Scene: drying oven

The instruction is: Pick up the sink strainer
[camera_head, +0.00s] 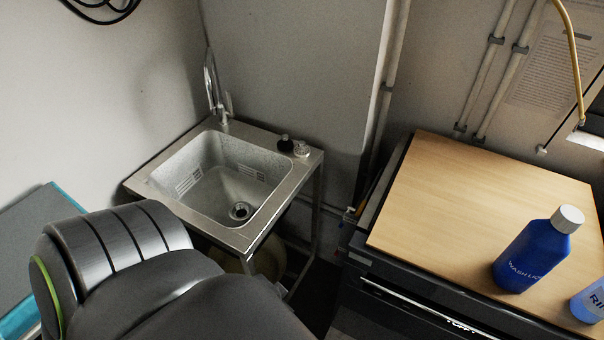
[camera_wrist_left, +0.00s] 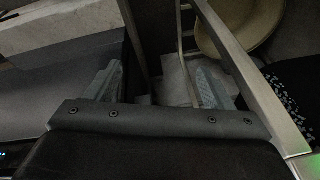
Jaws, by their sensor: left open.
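The steel sink (camera_head: 226,181) stands in the corner. A round drain piece (camera_head: 240,211) with a dark centre sits in the basin floor; I cannot tell whether it is a loose strainer. A small silvery round piece (camera_head: 301,149) and a small black piece (camera_head: 285,143) are on the sink's right rim; either is too small to identify surely. My left gripper (camera_wrist_left: 160,88) is open and empty in the left wrist view, low beside a metal leg. Its fingers are hidden in the head view, where my dark arm fills the lower left. My right gripper does not show.
A faucet (camera_head: 221,105) rises at the sink's back corner. A metal frame leg (camera_wrist_left: 245,72) and a beige round container (camera_wrist_left: 238,22) are close to my left gripper. A wooden-topped cabinet (camera_head: 455,205) with a blue wash bottle (camera_head: 527,258) stands at right.

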